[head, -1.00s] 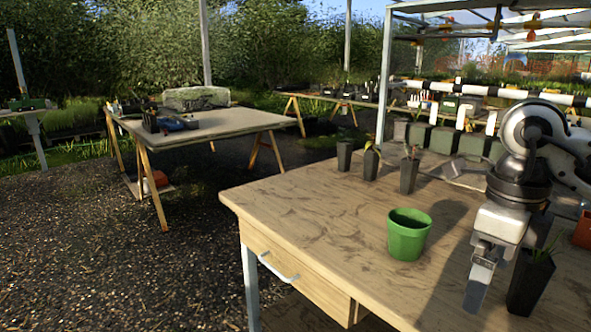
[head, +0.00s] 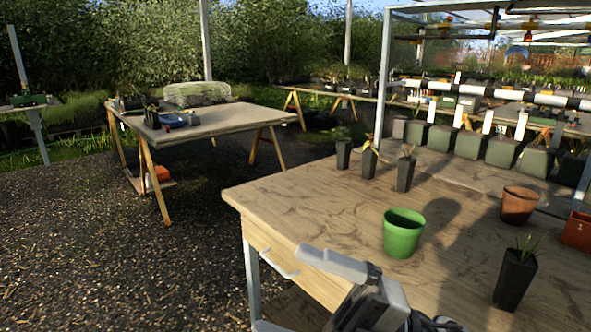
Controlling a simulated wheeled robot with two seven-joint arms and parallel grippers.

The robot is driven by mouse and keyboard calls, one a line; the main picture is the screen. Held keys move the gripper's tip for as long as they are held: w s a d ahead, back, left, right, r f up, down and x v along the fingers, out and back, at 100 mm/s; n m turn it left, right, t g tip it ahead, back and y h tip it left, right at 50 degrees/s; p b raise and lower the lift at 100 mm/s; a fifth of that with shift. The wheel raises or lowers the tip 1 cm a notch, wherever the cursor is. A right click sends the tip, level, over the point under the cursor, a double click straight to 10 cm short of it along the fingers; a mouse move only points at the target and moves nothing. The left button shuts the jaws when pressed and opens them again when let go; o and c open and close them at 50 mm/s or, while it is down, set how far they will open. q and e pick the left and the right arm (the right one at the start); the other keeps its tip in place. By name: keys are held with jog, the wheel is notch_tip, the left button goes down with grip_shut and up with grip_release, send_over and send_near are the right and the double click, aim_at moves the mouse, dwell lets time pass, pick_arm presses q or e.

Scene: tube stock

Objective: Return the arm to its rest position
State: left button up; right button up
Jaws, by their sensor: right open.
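My right gripper (head: 279,289) is low at the bottom of the head view, in front of the table's near edge and drawer. Its two fingers are spread apart with nothing between them. The arm behind it is mostly cut off by the bottom edge of the picture. My left gripper is not in view.
On the wooden table (head: 300,215) stand a green pot (head: 403,236), several black tube pots with plants, one at the right (head: 514,279), and a terracotta pot (head: 519,205). A reddish container (head: 579,231) is at the right edge. The table's front left area is bare.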

jog(key=w+d+f+m+t+h+p, duration=0.15)
jog(key=d+f+m+t+h, duration=0.3)
jog(key=m+t+h, duration=0.55)
jog(key=w+d+f+m+t+h, duration=0.35)
jog(key=f+m+t, duration=0.3)
jog(key=m, duration=0.75)
jog(key=s+d+f+m+g+h, duration=0.2)
jog(key=s+f+m+g, duration=0.1)
jog(key=f, duration=0.5)
jog(key=s+d+f+m+g+h+p, duration=0.1)
jog(key=s+d+f+m+g+h, duration=0.2)
jog(key=s+f, duration=0.5)
jog(key=f+m+g, duration=0.1)
jog(key=m, duration=0.1)
jog(key=shift+s+d+m+h, duration=0.15)
jog(key=shift+d+m+h, duration=0.1)
jog(key=shift+m+h, duration=0.1)
